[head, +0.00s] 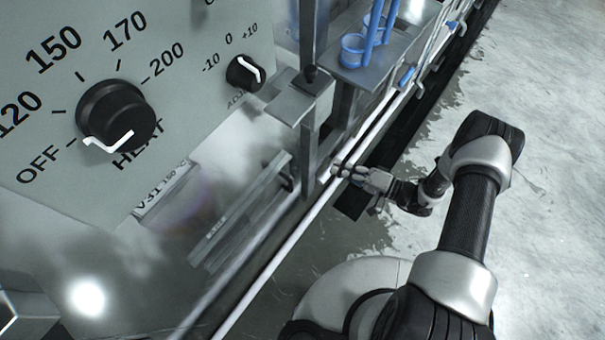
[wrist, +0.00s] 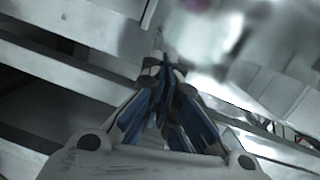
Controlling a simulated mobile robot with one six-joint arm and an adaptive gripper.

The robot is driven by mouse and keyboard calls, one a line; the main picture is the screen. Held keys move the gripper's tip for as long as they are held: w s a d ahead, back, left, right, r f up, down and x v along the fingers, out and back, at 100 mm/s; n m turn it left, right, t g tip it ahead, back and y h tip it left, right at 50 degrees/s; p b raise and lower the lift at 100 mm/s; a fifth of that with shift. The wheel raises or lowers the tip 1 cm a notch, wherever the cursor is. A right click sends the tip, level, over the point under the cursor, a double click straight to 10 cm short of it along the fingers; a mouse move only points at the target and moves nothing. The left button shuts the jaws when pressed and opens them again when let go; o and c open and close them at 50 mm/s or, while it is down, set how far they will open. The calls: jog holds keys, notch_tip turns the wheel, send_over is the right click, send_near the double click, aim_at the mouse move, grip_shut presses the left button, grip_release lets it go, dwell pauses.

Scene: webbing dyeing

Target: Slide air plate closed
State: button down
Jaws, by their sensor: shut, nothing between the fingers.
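My gripper (head: 338,171) is shut and empty beside a grey metal upright, low over the white rail. In the wrist view its blue-padded fingers (wrist: 162,66) meet at the tips, in front of grey metal bars and a blurred bright surface. A small flat metal plate with a black knob (head: 299,94) sits on the machine, above and left of my gripper. Lower left, a labelled metal strip (head: 238,214) lies along the machine's face. I cannot tell which of these is the air plate. Contact between the fingertips and any metal is unclear.
A panel with a large HEAT dial (head: 116,116) and a smaller dial (head: 245,72) fills the upper left. Blue cups (head: 355,49) stand on a metal shelf above my gripper. A white rail (head: 277,262) runs along the machine. The wet floor (head: 560,130) at right is open.

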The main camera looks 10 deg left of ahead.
notch_tip(320, 180, down, 6)
jog(key=s+m+t, duration=0.1)
jog(key=t, duration=0.1)
jog(key=shift+s, duration=0.35)
jog(key=a+f+b, duration=0.1)
jog(key=a+b, duration=0.2)
jog(key=a, duration=0.8)
jog(key=shift+a, duration=0.2)
